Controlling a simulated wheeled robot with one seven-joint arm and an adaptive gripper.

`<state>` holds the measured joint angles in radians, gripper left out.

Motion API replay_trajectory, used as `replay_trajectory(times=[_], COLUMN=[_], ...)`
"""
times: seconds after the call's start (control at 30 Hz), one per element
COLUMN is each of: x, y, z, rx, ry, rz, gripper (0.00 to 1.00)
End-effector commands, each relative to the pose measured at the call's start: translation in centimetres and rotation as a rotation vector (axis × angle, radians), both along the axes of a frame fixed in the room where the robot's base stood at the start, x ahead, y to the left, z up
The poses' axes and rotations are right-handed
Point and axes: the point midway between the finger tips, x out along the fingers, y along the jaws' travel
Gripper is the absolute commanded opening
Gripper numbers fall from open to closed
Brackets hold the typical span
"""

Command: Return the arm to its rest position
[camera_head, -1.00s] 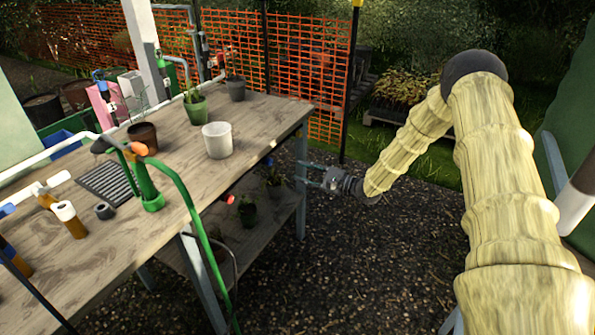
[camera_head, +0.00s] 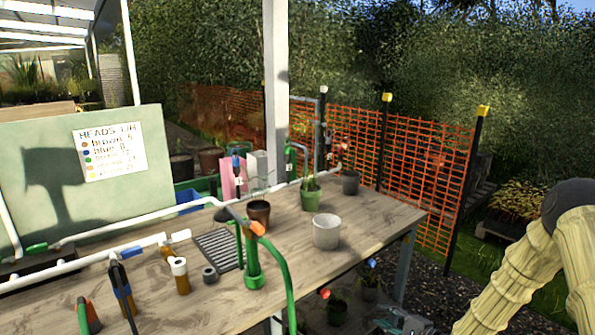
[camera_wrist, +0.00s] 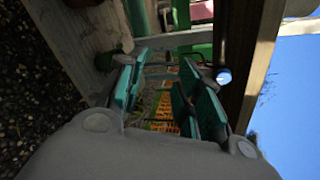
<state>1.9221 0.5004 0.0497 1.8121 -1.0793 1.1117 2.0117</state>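My arm (camera_head: 530,272), in a pale yellow sleeve with a dark elbow, stands at the lower right of the head view, off the table's right end. My gripper (camera_head: 400,322) is at the bottom edge of that view, partly cut off, beside and below the tabletop. In the wrist view, my gripper (camera_wrist: 165,92) shows its teal fingers spread apart with nothing between them. Orange netting shows through the gap. The rest of the arm is out of the frame.
The wooden table (camera_head: 385,226) carries a white pot (camera_head: 326,231), a green pot (camera_head: 310,198), a brown pot (camera_head: 258,213) and pipework. A lower shelf with plants lies close to my gripper. Orange netting (camera_head: 425,165) stands behind. Dark gravel (camera_wrist: 40,100) shows in the wrist view.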

Motion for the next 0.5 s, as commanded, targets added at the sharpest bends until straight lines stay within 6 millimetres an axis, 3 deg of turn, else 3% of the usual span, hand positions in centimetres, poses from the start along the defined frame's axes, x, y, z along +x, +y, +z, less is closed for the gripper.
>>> replay_trajectory(times=[0.27,0.5], x=[-7.6,-16.2], y=[4.5,6.8], z=[-6.7,-11.4], rx=[-0.365,-0.684], ry=[0.058,0.132], rz=[0.057,0.199], gripper=[0.35,0.35])
